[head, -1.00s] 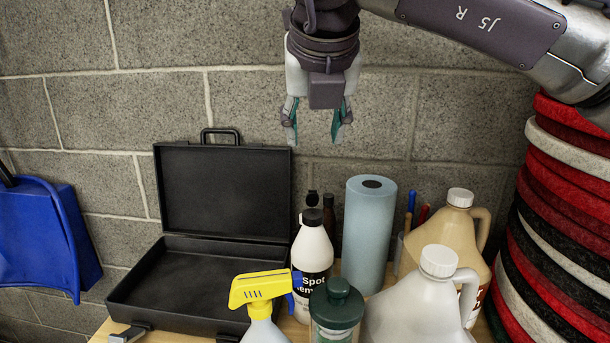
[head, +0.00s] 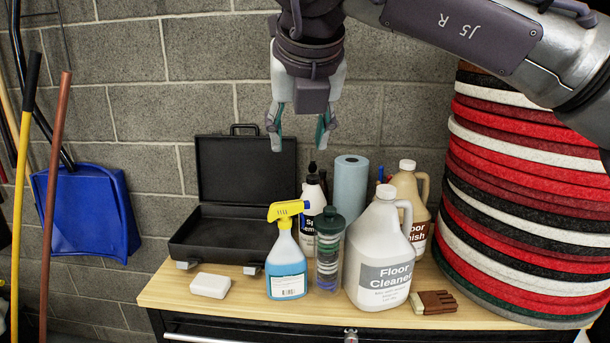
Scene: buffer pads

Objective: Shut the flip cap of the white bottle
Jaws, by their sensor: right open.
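The white bottle (head: 314,215) stands upright on the wooden top, with a black label reading roughly "Spot Remover". Its black cap (head: 312,180) has a small dark piece standing up above it, which looks like the raised flip lid. The yellow spray head and the green-lidded container partly hide the bottle's lower part. My right gripper (head: 301,135) points down with its fingers apart and empty. In the picture it is above the bottle, apart from it; the depth gap is hard to tell. My left gripper is not in view.
Close around the bottle are a spray bottle (head: 286,262), a green-lidded container (head: 328,255), a floor cleaner jug (head: 380,258), a blue roll (head: 349,190) and an open black case (head: 228,240). A tall pad stack (head: 530,200) stands right.

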